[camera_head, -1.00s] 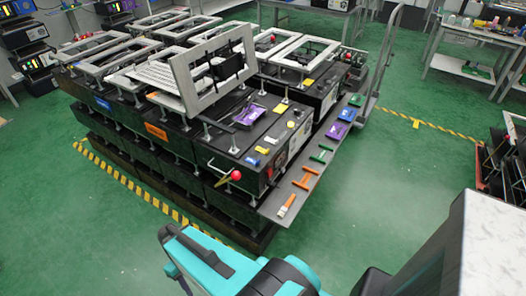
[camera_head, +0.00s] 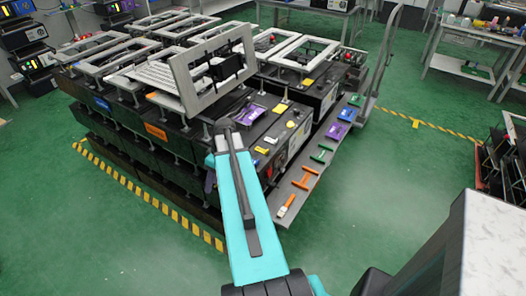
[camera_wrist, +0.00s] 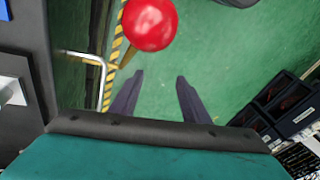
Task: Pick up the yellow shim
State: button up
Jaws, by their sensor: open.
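Several small yellow pieces show in the head view, and I cannot tell which is the shim. One yellow piece (camera_head: 262,150) lies on the black fixture's near end, just right of my arm. Another yellow piece (camera_head: 283,107) is farther back, and a third yellow piece (camera_head: 308,82) is to its right. No yellow shim is clear in the wrist view. My gripper (camera_wrist: 160,76) is open and empty, fingers apart over green floor. The red ball knob (camera_wrist: 150,24) of a lever is just beyond its fingertips. In the head view my arm hides the gripper.
Black fixtures with grey frames (camera_head: 208,72) stand raised behind my arm. A grey side shelf (camera_head: 272,190) holds orange, green, purple and blue parts. A bent metal rod (camera_wrist: 100,75) is left of the fingers.

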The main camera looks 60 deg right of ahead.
jog(key=s+d+r, duration=0.2)
jog(key=d+r, duration=0.1)
jog(key=d, duration=0.1)
jog(key=s+d+r+t+h, duration=0.1)
jog(key=d+r, duration=0.2)
jog(key=d, duration=0.2)
jog(key=s+d+r+t, duration=0.1)
jog(key=s+d+r, duration=0.1)
jog(key=d+r, duration=0.2)
jog(key=shift+s+d+r+m, duration=0.1)
jog(key=shift+s+d+m, duration=0.05)
jog(key=shift+s+m, duration=0.15)
jog(key=s+d+r+m+t+h, duration=0.1)
jog(key=s+d+r+h, duration=0.1)
jog(key=s+d+r, duration=0.5)
jog(key=s+d, duration=0.2)
jog(key=s, duration=0.1)
jog(key=shift+s+d+r+m, duration=0.4)
jog(key=shift+f, duration=0.1)
jog(key=p, duration=0.2)
send_over(269, 154)
jog(key=s, duration=0.2)
jog(key=shift+w+a+f, duration=0.1)
jog(key=shift+f, duration=1.85)
jog(key=shift+w+a+f, duration=0.1)
jog(key=shift+f, duration=1.9)
